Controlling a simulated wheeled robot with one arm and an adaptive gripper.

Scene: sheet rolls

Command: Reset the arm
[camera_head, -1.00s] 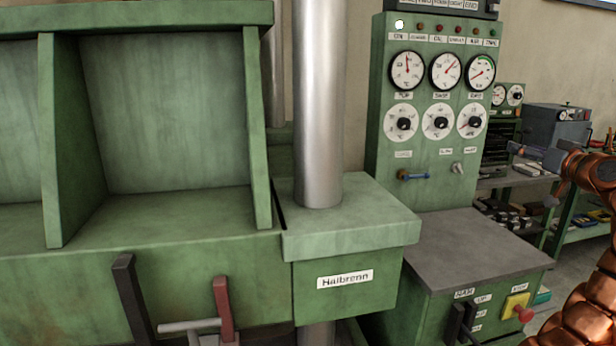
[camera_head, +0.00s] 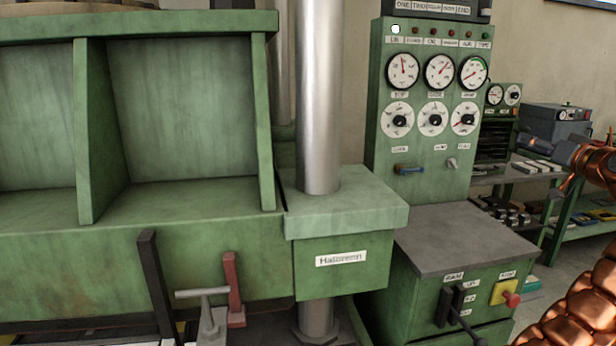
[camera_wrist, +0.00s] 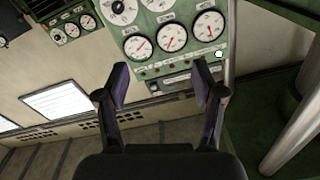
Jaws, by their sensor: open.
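My gripper shows in the wrist view (camera_wrist: 160,85) with its two dark fingers spread apart and nothing between them. Past the fingers, the gauge panel appears turned upside down. In the head view, my copper-coloured arm enters at the right edge, and the gripper end (camera_head: 545,150) points left, in front of the workbench area. It is apart from the green machine and the control panel. Its fingers are too small to make out there.
A green machine (camera_head: 200,260) with a steel column (camera_head: 320,100) fills the left and middle. A green control panel (camera_head: 430,150) with gauges stands right of it, above a grey-topped cabinet (camera_head: 465,240) with levers and a red button. Shelves with a grey box (camera_head: 555,125) are behind.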

